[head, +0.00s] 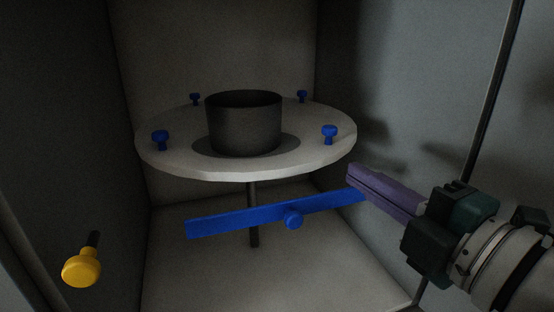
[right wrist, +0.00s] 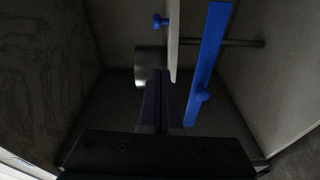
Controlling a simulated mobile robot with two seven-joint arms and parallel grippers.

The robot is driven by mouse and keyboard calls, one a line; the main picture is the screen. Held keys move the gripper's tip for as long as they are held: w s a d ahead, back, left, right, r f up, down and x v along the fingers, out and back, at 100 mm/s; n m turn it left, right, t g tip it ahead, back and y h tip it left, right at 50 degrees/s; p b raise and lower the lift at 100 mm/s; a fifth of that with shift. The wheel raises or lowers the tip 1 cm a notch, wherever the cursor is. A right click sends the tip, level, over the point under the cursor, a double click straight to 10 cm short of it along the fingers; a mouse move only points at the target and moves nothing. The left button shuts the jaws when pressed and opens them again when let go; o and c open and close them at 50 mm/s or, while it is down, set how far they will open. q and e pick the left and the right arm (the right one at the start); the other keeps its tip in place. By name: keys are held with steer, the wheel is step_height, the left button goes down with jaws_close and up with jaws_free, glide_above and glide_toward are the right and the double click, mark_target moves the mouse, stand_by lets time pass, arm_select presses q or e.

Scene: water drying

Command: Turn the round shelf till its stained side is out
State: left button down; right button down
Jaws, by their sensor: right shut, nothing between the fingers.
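The round shelf (head: 175,158) is a pale disc on a thin dark post inside a cabinet. Several blue knobs (head: 329,133) stand around its rim. A dark pot (head: 244,125) stands upright near its middle. A dark patch shows around the pot's foot; I cannot tell whether it is stain or shadow. My right gripper (head: 356,175) is shut and empty, its purple fingers by the shelf's right front edge. In the right wrist view the fingertips (right wrist: 162,76) are close to the shelf's edge (right wrist: 174,45); contact is unclear. My left gripper is out of view.
A blue bar (head: 235,220) with a blue knob (head: 292,219) crosses the post below the shelf; its right end is near my right fingers. A yellow knob (head: 81,268) sticks out at lower left. Cabinet walls close in the sides and back.

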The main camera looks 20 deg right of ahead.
mark_target(329, 154)
steer(key=shift+n, duration=0.6)
steer(key=w+b, duration=0.1)
steer(key=w, duration=0.9)
steer(key=shift+w+d+f+b, duration=0.1)
steer(key=shift+w+d+b, duration=0.05)
steer(key=shift+w+b, duration=0.2)
steer(key=shift+w+d, duration=0.1)
steer(key=shift+d, duration=0.25)
steer(key=shift+a, duration=0.1)
